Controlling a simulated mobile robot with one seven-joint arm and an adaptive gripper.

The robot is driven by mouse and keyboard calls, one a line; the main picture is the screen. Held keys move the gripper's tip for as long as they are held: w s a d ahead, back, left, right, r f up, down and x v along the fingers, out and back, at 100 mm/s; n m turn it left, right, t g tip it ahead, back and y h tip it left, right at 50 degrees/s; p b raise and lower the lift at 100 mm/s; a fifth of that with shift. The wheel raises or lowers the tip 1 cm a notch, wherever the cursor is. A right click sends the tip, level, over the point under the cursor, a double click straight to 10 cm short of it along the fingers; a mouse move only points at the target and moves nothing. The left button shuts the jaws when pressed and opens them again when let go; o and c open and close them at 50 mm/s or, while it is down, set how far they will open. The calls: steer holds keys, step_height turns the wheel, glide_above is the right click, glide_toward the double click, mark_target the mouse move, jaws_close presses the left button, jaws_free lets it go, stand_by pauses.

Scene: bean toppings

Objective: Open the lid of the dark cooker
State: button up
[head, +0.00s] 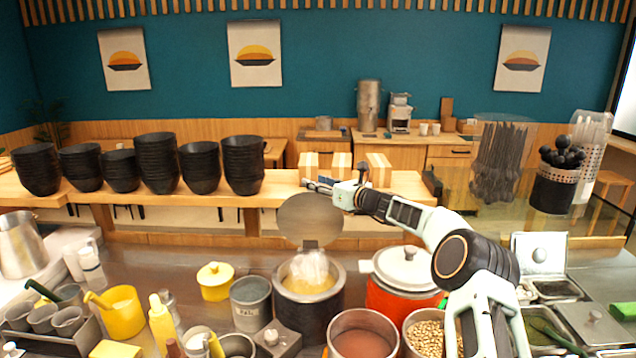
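The dark cooker (308,312) stands on the counter in the middle of the head view. Its round grey lid (310,222) is raised upright above the back of the pot, so the mouth is uncovered. Yellow contents and white steam show inside. My gripper (316,184) is at the lid's upper edge, with my arm reaching in from the right. The gripper is small and seen from the side, so I cannot tell whether its fingers are open or shut, or whether it touches the lid.
An orange cooker (392,302) with a closed pale lid (402,268) stands to the right. A grey canister (251,303) and a yellow lidded pot (215,281) stand to the left. Pots of sauce (362,343) and beans (428,338) are in front. Stacked black bowls (157,165) line the back shelf.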

steer(key=d+r+p, duration=0.1)
steer(key=d+r, duration=0.4)
steer(key=shift+s+d, duration=0.15)
steer(key=shift+s, duration=0.05)
stand_by(0.5)
steer(key=shift+d, duration=0.1)
stand_by(0.4)
steer(key=v, duration=1.2)
steer(key=shift+w, duration=0.1)
